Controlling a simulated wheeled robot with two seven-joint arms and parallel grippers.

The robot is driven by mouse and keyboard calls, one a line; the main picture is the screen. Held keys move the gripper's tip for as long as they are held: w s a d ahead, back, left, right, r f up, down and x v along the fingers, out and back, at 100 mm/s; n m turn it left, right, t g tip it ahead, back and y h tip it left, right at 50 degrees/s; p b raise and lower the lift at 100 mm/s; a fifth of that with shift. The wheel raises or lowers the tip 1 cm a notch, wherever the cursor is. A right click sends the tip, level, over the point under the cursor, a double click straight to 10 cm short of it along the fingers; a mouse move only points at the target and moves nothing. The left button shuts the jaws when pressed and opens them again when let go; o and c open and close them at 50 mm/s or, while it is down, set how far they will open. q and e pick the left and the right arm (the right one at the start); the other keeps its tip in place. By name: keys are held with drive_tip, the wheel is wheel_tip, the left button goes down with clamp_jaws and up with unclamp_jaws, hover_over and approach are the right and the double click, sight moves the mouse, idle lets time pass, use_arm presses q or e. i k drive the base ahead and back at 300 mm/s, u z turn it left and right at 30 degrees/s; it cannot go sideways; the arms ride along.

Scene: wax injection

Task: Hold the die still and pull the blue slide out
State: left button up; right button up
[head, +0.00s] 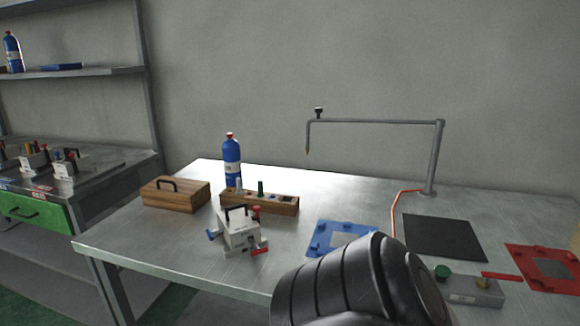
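The die (240,235) is a pale metal block with a black handle on top, sitting on the steel table near its front left. The blue slide (212,234) sticks out of its left side and looks seated in the block. A red knob stands on the die's top right, and a red part (255,251) sticks out low at its right. Neither gripper is in view. A dark ringed arm link of mine rises from the bottom middle, apart from the die in the picture.
Behind the die are a wooden box (176,194), a wooden block (262,201) with pegs, and a blue bottle (232,160). A blue tray (340,237), black mat (444,238), red tray (548,265) and upright pipe stand (434,160) lie to the right. Table is clear left of the die.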

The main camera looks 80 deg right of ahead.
sight(210, 234)
drive_tip(key=k, duration=0.15)
drive_tip(key=z, duration=1.45)
